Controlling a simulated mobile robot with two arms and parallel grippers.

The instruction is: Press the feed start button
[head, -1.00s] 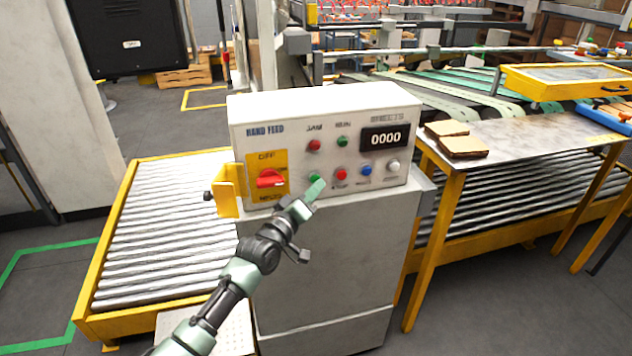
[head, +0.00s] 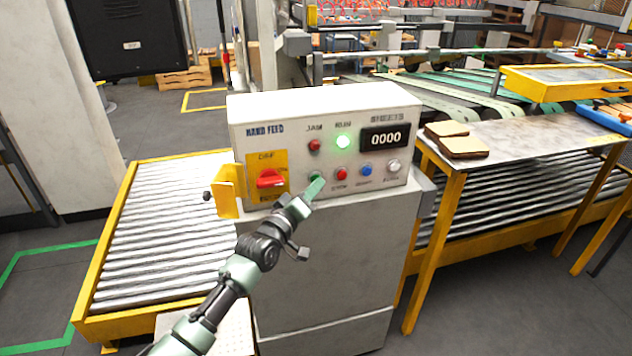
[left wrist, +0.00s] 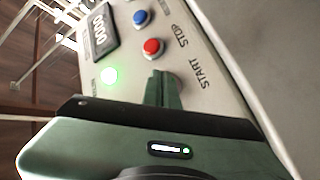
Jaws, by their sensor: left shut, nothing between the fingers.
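The hand feed control box (head: 240,110) stands on a grey cabinet. The green start button (head: 314,175) is at the left of its lower button row, mostly hidden behind my left gripper (head: 316,187). The left gripper is shut and empty, its fingertips at the button. In the left wrist view the shut fingers (left wrist: 162,88) point at the panel beside the START label, covering most of the button. The green RUN lamp (head: 343,142) is lit and also glows in the left wrist view (left wrist: 109,75). My right gripper is not in view.
The red stop button (head: 341,174), blue button (head: 366,171) and a white button (head: 393,166) are to the right. A red rotary switch (head: 270,178) on a yellow plate is at left. The counter (head: 385,138) reads 0000. A roller conveyor (head: 165,215) runs behind the cabinet.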

